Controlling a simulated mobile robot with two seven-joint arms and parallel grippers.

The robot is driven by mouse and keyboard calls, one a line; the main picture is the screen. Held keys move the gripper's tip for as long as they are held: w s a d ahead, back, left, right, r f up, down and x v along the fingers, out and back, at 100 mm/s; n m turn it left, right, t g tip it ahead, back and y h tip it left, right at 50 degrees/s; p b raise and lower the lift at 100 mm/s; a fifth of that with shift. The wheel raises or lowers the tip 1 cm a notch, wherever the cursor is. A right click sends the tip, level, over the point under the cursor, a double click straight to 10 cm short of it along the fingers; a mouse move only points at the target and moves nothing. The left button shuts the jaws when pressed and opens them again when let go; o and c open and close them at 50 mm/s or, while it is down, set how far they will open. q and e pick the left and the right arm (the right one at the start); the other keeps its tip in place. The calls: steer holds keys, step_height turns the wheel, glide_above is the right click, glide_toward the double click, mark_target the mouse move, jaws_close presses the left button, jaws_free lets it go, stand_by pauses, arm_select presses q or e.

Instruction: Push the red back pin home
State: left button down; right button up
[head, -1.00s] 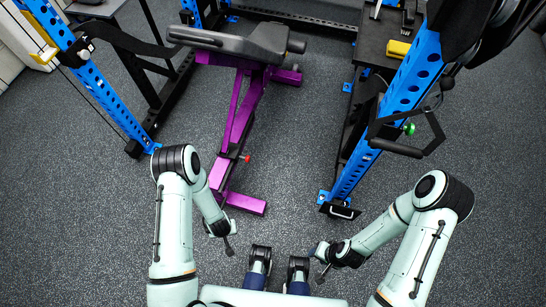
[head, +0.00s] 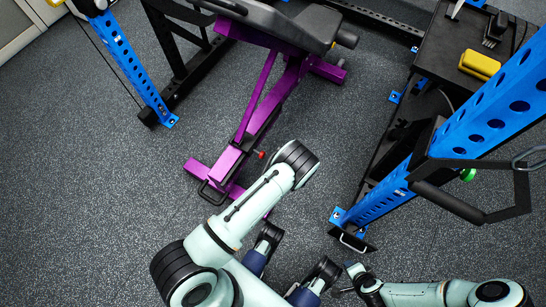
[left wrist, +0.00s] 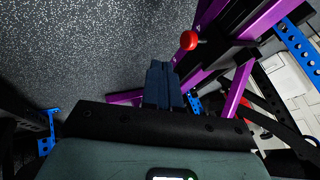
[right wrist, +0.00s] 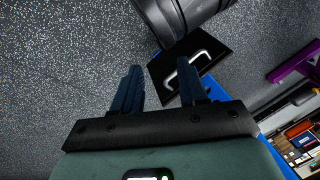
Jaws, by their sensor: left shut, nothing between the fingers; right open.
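The red pin (head: 261,154) sticks out from the side of the purple bench frame (head: 240,150), low on its sloping post. In the left wrist view it is a round red knob (left wrist: 189,40) on a short dark stem, ahead of and slightly right of my fingers. How deep it sits is hard to tell. My left gripper (left wrist: 160,75) is shut and empty, apart from the knob. In the head view my own left arm hides it. My right gripper (right wrist: 157,80) is open and empty; in the head view it sits low (head: 345,289).
A blue perforated rack post (head: 400,190) with a black foot and handle (head: 353,243) stands to the right. Another blue post (head: 130,60) is at left. The bench's black padded seat (head: 310,30) is above. Speckled grey floor is clear at left.

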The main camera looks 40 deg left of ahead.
mark_target(262, 155)
arm_select(q)
steer(key=shift+s, duration=0.1)
steer(key=w+a+f+b, duration=0.2)
steer(key=a+f+b, duration=0.1)
steer(key=a+f, duration=0.5)
steer(key=shift+w+a, duration=0.4)
steer(key=shift+a, duration=0.15)
arm_select(e)
steer(key=shift+g, duration=0.5)
steer(key=f, duration=0.1)
steer(key=s+d+f, duration=0.1)
steer(key=f, duration=0.1)
steer(key=s+f, duration=0.1)
steer(key=shift+s+d+f, duration=0.1)
steer(key=shift+d+f, duration=0.05)
steer(key=shift+f, duration=0.15)
arm_select(q)
steer(key=shift+a, duration=0.1)
steer(key=shift+s+a+b, duration=0.1)
steer(key=shift+a+b, duration=0.35)
steer(key=shift+a, duration=0.85)
arm_select(e)
steer(key=shift+s+d+f+m+g, duration=0.2)
steer(key=shift+s+f+m+g, duration=0.15)
steer(key=shift+s+f, duration=0.6)
steer(key=shift+r, duration=0.1)
